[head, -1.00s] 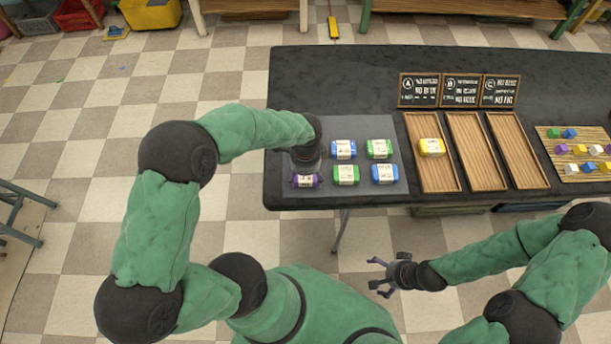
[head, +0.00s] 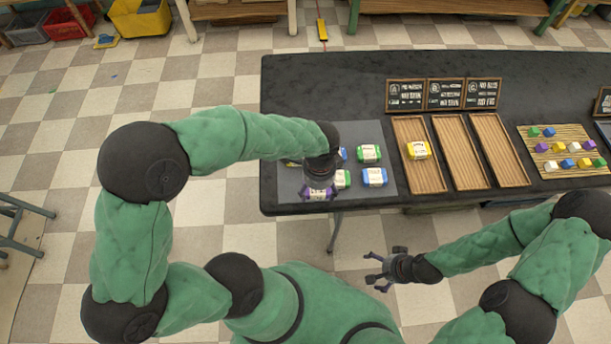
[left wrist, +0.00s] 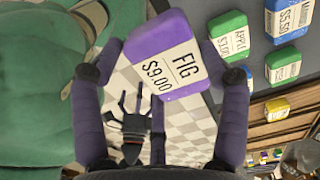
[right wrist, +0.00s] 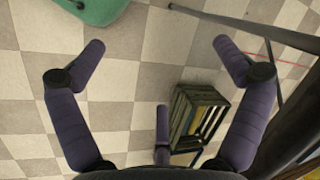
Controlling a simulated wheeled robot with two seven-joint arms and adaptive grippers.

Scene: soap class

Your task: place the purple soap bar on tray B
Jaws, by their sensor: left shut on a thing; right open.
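The purple soap bar (head: 318,195), labelled FIG $9.00, is between the fingers of my left gripper (left wrist: 172,72), which is shut on it. It also shows in the left wrist view (left wrist: 165,55). In the head view it appears over the front edge of the grey mat, apparently lifted. Tray B (head: 462,160) is the middle of three wooden trays to the right and is empty. My right gripper (head: 376,272) is open and empty in front of the table; the right wrist view shows only floor and furniture between its fingers.
The mat (head: 378,131) holds blue and green bars (head: 369,153), partly hidden by my left arm. A yellow bar (head: 418,150) lies on the left tray (head: 430,181). The right tray (head: 493,150) is empty. Sign boards (head: 445,95) stand behind. A board (head: 548,133) holds coloured cubes.

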